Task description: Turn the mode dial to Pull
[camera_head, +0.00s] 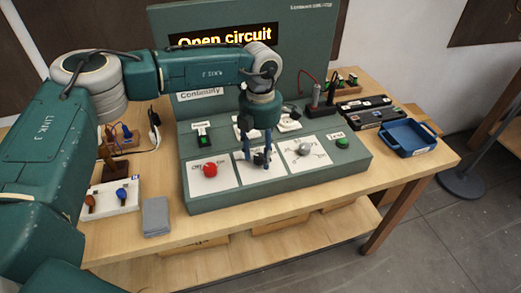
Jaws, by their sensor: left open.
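A green console (200,205) stands on the wooden table, with white panels on its sloped front. The panels carry a red knob (209,169), a dark knob (259,159) and a grey knob (304,149). The panel lettering is too small to read, so I cannot tell which knob is the mode dial or where it points. My left gripper (256,155) points down at the middle panel, its fingers open around or just above the dark knob and partly hiding it. Contact cannot be told. My right gripper is not in view.
The display (225,36) reads "Open circuit". A green button (342,142) sits right of the knobs. A blue tray (408,138) and a black case (365,113) lie at right. A grey block (155,216) and a white board (111,199) lie at left.

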